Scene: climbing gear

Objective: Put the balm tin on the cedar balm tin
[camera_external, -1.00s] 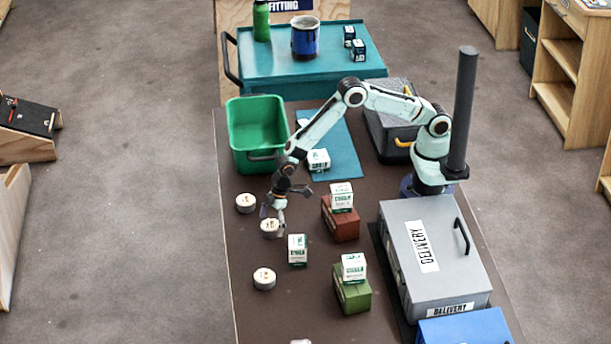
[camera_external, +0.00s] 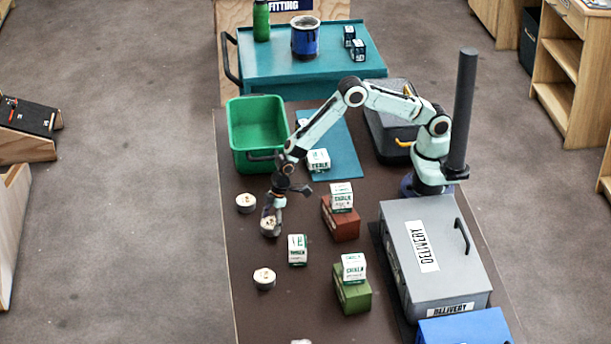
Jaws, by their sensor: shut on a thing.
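My gripper (camera_external: 271,229) points down and is shut on a small round white tin (camera_external: 267,223), which it partly hides. The tin is at or very near the dark table top; I cannot tell if it is lifted. A similar white tin (camera_external: 246,203) stands behind it to the left, apart from the gripper. Another white tin (camera_external: 264,279) stands on the table in front of it. The labels are too small to read, so I cannot tell which tin is the cedar balm tin.
A white chalk box (camera_external: 298,249) stands close to the right of my gripper. Chalk boxes sit on a red block (camera_external: 341,225) and a green block (camera_external: 352,297). A green bin (camera_external: 237,137) is behind, and a grey delivery case (camera_external: 400,235) is at right. The table's left strip is mostly clear.

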